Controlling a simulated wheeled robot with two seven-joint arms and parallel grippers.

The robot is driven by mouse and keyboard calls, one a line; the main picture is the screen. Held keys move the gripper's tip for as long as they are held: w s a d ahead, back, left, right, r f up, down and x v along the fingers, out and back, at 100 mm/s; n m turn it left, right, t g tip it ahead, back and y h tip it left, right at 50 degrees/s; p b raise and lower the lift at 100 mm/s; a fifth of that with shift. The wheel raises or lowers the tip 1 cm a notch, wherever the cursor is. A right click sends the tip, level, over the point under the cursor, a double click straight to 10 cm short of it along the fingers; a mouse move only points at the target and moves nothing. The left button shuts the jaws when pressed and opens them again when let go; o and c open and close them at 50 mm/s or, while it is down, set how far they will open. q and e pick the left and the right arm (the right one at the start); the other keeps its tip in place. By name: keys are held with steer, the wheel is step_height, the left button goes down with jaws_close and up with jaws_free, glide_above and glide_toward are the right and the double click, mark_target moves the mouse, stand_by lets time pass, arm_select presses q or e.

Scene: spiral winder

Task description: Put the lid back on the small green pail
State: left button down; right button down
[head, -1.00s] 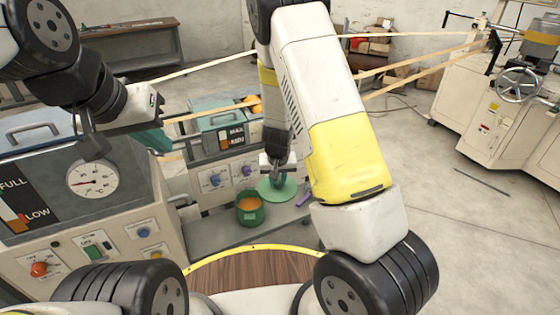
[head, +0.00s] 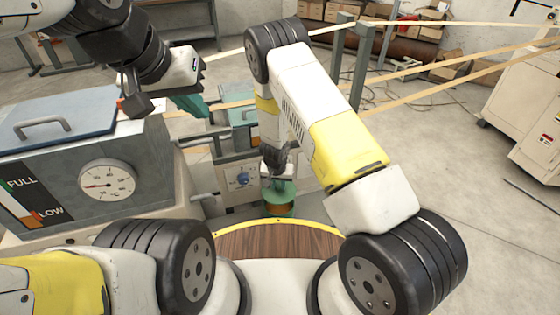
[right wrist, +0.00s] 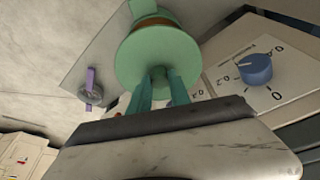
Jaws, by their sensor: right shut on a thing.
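The green lid (head: 281,189) is in my right gripper (head: 277,174), which is shut on its top. In the head view the lid is over the small green pail (head: 279,214), with the pail's orange contents showing below the lid's front edge. In the right wrist view the round lid (right wrist: 158,52) fills the space past my right fingertips (right wrist: 160,80). An orange-brown band shows beyond it, and most of the pail is hidden. A gap appears to remain between lid and pail. My left gripper (head: 190,104) is away at upper left; its jaw opening is unclear.
A panel with a blue knob (right wrist: 255,68) stands close beside the lid. A purple item (right wrist: 90,85) lies on the grey shelf. A large machine with a gauge (head: 108,185) stands at left. Tan strips (head: 400,75) stretch across behind. Open floor is at right.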

mark_target(278, 192)
steer(key=shift+f, duration=3.2)
steer(key=shift+f, duration=0.15)
steer(key=c, duration=1.1)
jaws_free()
steer(key=o, duration=0.5)
steer(key=shift+c, duration=0.2)
steer(key=shift+r, duration=3.5)
